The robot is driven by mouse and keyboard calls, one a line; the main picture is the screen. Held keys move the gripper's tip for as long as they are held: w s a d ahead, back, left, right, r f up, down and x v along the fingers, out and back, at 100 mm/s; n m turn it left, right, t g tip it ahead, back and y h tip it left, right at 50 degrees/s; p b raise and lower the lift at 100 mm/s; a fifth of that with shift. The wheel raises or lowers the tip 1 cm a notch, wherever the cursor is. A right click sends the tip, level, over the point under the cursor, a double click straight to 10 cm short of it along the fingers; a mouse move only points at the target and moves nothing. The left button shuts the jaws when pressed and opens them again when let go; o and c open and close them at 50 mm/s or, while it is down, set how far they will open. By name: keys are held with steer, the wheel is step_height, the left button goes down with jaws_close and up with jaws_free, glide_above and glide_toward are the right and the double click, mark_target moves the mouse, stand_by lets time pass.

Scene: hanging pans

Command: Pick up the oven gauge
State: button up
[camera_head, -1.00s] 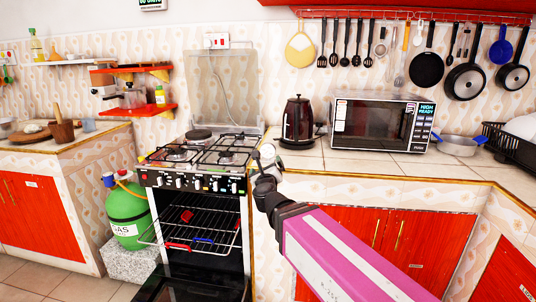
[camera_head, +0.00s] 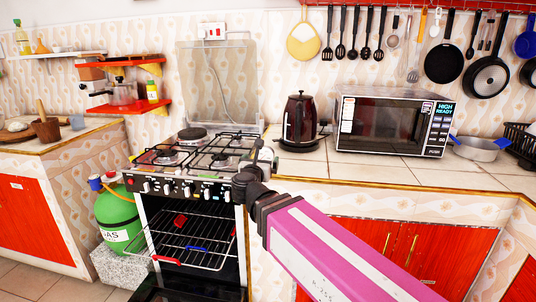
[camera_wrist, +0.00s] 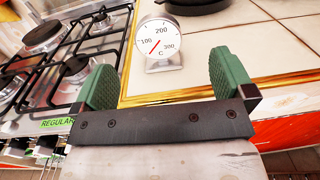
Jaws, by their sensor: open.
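The oven gauge (camera_wrist: 159,42) is a round white dial with a red needle, numbers and a metal stand. In the wrist view it stands upright on the tiled counter, near its gold-trimmed edge and beside the stove. My gripper (camera_wrist: 165,76) has two green pads spread wide, with nothing between them. The gauge is ahead of the pads, between their directions, and apart from them. In the head view my gripper (camera_head: 260,158) is by the counter corner at the stove's right side. The gauge is hard to make out there behind my gripper.
The gas stove (camera_head: 205,150) with raised grates is just left of my gripper, its oven open below. A dark kettle (camera_head: 300,120) stands behind on the counter, with a microwave (camera_head: 392,126) to its right. The counter in front of them is mostly clear.

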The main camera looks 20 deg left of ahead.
mark_target(265, 152)
steer(key=w, duration=0.6)
steer(key=shift+w+a, duration=0.15)
steer(key=shift+a, duration=0.1)
steer(key=w, duration=0.5)
steer(key=shift+a+f, duration=0.1)
steer(key=shift+a, duration=0.25)
steer(key=shift+s, duration=0.1)
steer(key=c, duration=1)
